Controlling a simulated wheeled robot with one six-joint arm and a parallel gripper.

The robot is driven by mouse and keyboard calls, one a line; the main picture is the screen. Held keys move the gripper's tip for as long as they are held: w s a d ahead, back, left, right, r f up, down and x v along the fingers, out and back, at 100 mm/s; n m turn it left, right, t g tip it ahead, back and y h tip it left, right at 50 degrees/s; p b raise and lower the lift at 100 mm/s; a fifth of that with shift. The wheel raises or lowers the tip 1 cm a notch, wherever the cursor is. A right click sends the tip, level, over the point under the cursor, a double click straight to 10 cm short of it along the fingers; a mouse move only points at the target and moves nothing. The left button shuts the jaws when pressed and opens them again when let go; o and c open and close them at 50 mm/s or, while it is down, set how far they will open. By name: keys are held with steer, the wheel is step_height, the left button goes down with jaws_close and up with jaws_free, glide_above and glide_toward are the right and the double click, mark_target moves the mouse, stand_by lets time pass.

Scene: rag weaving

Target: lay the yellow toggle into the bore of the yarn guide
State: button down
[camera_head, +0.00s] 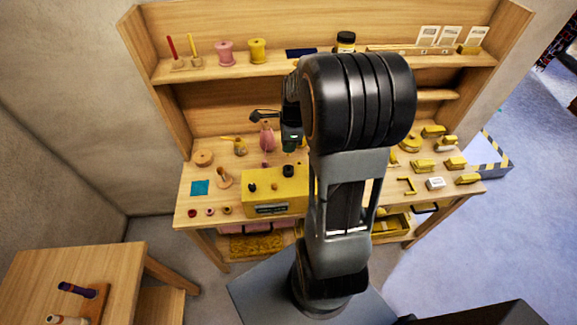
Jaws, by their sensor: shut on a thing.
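My gripper (290,143) hangs over the middle of the workbench (190,218), partly hidden behind my arm. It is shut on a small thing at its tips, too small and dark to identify. Below it is a yellow box (262,204) with dark knobs and a label on its front. I cannot tell for certain which piece is the yellow toggle or which is the yarn guide. A tan upright piece (224,179) stands left of the yellow box, and several yellow pieces (422,166) lie on the right. No bore can be made out.
A pink vase-like thing (266,137) stands behind the box, close to my gripper. A round wooden piece (203,158) and a blue square (200,188) lie on the left. The shelf (192,74) carries a pink spool (225,54) and a yellow spool (257,51). My arm hides the bench's middle right.

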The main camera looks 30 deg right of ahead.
mark_target(288, 155)
steer(key=shift+f, duration=0.15)
stand_by(0.3)
steer(key=shift+f+b, duration=2)
steer(key=shift+f, duration=0.65)
steer(key=shift+f, duration=0.2)
steer(key=shift+f+b, duration=1)
steer(key=shift+f, duration=0.3)
steer(key=shift+f, duration=0.3)
steer(key=c, duration=0.9)
jaws_free()
steer(key=shift+c, duration=0.2)
step_height(288, 155, up, 14)
steer(key=d, duration=0.1)
steer(key=shift+s+d+b, duration=0.25)
steer(key=shift+s+b, duration=0.05)
steer(key=shift+s, duration=0.1)
